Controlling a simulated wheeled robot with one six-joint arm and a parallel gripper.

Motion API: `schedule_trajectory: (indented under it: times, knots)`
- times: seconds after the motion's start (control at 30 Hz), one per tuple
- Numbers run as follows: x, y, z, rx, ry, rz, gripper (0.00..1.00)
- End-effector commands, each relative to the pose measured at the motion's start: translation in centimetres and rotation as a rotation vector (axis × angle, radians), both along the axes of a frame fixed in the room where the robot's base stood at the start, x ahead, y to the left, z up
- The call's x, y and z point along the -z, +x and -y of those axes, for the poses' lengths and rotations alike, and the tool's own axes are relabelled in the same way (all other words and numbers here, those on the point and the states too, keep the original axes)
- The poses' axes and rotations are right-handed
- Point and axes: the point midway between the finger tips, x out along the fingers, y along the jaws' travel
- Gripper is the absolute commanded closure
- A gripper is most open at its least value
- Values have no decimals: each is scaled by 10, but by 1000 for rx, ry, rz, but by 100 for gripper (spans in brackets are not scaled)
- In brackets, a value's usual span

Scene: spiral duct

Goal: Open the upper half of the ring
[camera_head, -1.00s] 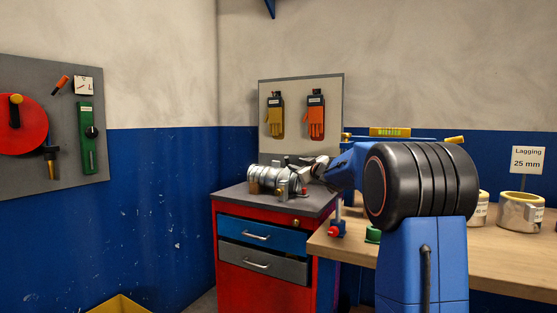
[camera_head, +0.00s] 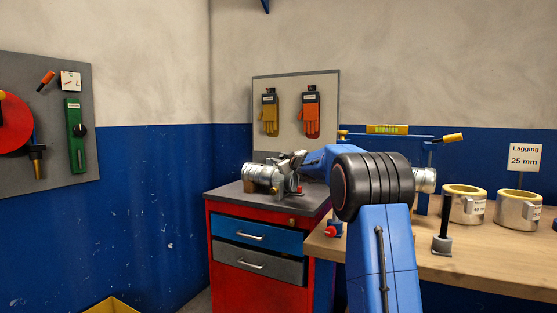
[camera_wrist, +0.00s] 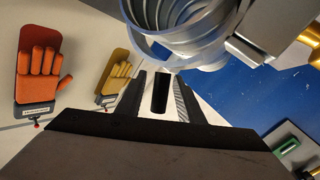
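The silver spiral duct (camera_head: 262,174) lies on top of the red cabinet. In the wrist view, silver ribbed metal of the duct or its ring (camera_wrist: 185,35) fills the upper middle; the two are hard to tell apart there. My gripper (camera_head: 297,160) is at the duct's right end in the head view. In the wrist view my gripper (camera_wrist: 160,84) has its two dark fingers apart, near the metal. A dark upright bar (camera_wrist: 160,93) shows between them, with light gaps on both sides; I cannot tell whether it belongs to the ring. The ring's joint is not clear.
The red cabinet (camera_head: 228,268) stands left of the wooden bench (camera_head: 465,262). Gloves (camera_head: 311,118) hang behind the duct. A yellow box (camera_head: 112,305) is on the floor.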

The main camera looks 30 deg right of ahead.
Motion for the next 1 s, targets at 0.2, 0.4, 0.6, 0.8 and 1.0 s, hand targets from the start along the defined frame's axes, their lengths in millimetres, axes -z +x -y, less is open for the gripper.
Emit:
schedule_trajectory:
  times: [0.2, 0.4, 0.6, 0.8, 1.0]
  knots:
    - [0, 13, 0, 0, -2, 0, 66]
    - [0, 13, 0, 1, -1, 0, 66]
    - [0, 13, 0, 1, -1, 0, 92]
    - [0, 13, 0, 1, -1, 0, 100]
    - [-2, 9, 1, -1, 9, -7, 100]
